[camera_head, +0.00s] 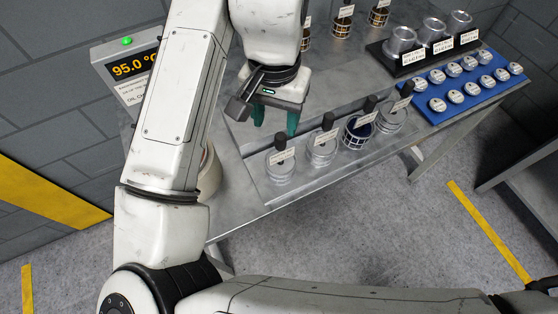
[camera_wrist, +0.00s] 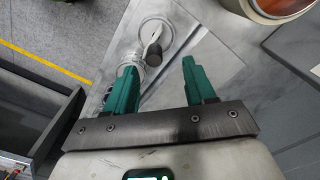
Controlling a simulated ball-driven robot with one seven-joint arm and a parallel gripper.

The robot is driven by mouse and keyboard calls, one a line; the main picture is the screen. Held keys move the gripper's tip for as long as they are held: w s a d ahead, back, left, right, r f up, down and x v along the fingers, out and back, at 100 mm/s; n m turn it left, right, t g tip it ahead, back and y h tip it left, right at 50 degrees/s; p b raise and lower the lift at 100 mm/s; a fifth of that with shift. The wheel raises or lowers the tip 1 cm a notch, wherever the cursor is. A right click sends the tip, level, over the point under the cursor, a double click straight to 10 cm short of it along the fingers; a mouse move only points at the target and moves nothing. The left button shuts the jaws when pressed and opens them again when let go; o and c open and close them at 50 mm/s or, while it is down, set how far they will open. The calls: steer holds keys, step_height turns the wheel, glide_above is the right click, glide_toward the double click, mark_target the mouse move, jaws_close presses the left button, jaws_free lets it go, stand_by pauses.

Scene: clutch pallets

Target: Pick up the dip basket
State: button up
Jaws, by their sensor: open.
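A caged, basket-like vessel with dark blue contents (camera_head: 357,132) stands in the front row on the metal bench. Similar caged vessels with amber contents (camera_head: 343,22) stand at the back; I cannot tell which is the dip basket. My gripper (camera_head: 275,119) is open and empty, above the bench at the left end of the front row, left of the blue one. In the wrist view its teal fingers (camera_wrist: 160,66) are apart. A dark knob on a pale stem (camera_wrist: 153,50) shows beyond the fingertips, with a clear vessel partly hidden by the left finger.
Clear labelled dishes with black knobs (camera_head: 281,168) stand beside the caged one. A blue tray of small round tins (camera_head: 425,112) and a black rack of metal cups (camera_head: 375,50) are at the right. A 95.0 display (camera_head: 130,68) is at the left. A copper-coloured round vessel (camera_wrist: 282,8) is at the upper right.

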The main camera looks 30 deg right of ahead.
mark_target(280, 135)
steer(key=shift+s+d+f+p, duration=0.1)
steer(key=shift+f+p, duration=0.1)
steer(key=shift+f, duration=0.8)
steer(key=shift+s+d+f+p, duration=0.1)
steer(key=shift+d+f+p, duration=0.05)
steer(key=shift+f, duration=0.8)
steer(key=shift+s+d+f+p, duration=0.1)
steer(key=shift+f+p, duration=0.1)
steer(key=shift+f, duration=0.8)
jaws_close()
steer(key=shift+r, duration=0.15)
